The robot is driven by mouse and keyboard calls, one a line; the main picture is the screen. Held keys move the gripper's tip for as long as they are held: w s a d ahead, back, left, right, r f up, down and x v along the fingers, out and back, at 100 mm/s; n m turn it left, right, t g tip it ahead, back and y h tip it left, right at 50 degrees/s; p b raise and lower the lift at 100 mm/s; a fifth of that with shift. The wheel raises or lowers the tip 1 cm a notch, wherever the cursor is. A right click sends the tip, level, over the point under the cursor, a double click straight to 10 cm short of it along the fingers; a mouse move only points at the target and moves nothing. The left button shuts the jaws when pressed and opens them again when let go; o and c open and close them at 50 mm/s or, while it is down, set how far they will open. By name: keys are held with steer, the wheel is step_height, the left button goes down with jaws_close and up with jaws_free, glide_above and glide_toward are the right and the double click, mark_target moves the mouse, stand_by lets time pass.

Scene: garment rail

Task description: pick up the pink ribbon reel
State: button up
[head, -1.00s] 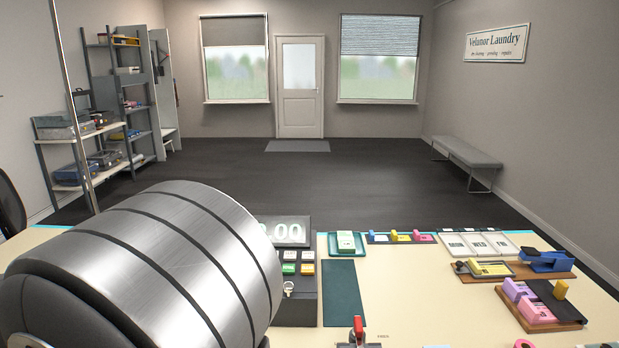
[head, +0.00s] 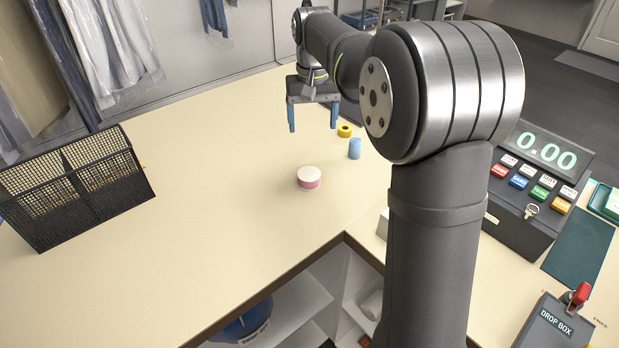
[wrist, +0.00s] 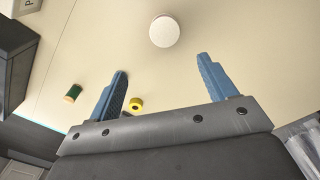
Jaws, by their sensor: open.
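The pink ribbon reel (head: 309,179) lies flat on the cream counter, with a white round top and a pink side band. In the wrist view the reel (wrist: 164,31) shows as a pale disc beyond my fingertips. My gripper (head: 313,129) has two blue fingers spread apart with nothing between them. It hangs above the counter, behind the reel in the head view, and apart from it. The gripper also shows in the wrist view (wrist: 163,67), its fingers on either side of the disc's line.
A yellow ring (head: 345,131) and a blue cylinder (head: 355,148) stand right of the reel. A green spool (wrist: 73,92) shows in the wrist view. A black mesh basket (head: 100,185) stands left; a till (head: 530,190) stands right. Counter left of the reel is clear.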

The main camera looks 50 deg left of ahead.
glide_above(309, 173)
steer(key=d, duration=0.1)
step_height(309, 173, down, 12)
steer(key=shift+w+r, duration=0.1)
steer(key=shift+r, duration=0.05)
steer(key=shift+a+f, duration=0.25)
steer(key=shift+f, duration=1.15)
steer(key=shift+a+f, duration=0.2)
steer(key=shift+f, duration=1.15)
steer(key=c, duration=1)
